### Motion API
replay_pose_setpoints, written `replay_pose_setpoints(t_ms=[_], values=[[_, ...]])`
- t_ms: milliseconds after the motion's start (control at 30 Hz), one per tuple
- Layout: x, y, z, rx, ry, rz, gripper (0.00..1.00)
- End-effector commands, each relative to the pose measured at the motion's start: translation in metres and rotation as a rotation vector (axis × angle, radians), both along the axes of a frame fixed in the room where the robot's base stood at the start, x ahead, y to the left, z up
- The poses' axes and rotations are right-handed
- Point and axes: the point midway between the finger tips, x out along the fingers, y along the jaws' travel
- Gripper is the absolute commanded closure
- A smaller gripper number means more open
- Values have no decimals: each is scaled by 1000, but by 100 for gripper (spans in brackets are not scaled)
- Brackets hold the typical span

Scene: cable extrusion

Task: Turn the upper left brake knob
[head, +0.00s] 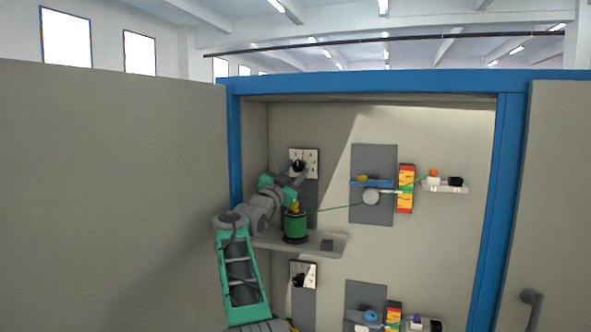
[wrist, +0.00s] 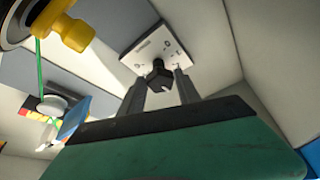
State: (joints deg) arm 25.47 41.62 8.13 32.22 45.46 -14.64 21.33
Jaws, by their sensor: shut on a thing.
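The upper left brake knob (head: 298,165) is a small black knob on a white marked plate (head: 310,157) at the upper left of the cabinet's back wall. My gripper (head: 301,172) reaches up to it from the lower left. In the wrist view, the black knob (wrist: 161,72) sits between the two grey fingers of my gripper (wrist: 160,82), with the white plate (wrist: 150,45) behind it. The gripper is shut on the knob. In the head view, my gripper partly hides the knob.
A green spool (head: 295,226) stands on a shelf (head: 330,240) just below my gripper; a green cable runs right from it past a round wheel (head: 371,197). A lower black knob (head: 299,281) sits beneath the shelf. The blue cabinet frame (head: 235,140) is close left.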

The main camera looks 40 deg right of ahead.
Motion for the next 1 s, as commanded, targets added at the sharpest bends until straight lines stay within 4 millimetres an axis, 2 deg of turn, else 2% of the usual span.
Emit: replay_pose_setpoints(t_ms=[233, 667, 700, 933, 1000], values=[[1, 1, 1, 31, -59, 1, 100], [1, 1, 0, 35, -68, 0, 100], [1, 1, 0, 35, -68, 0, 58], [1, 1, 0, 35, -68, 0, 39], [1, 1, 1, 35, -68, 0, 39]])
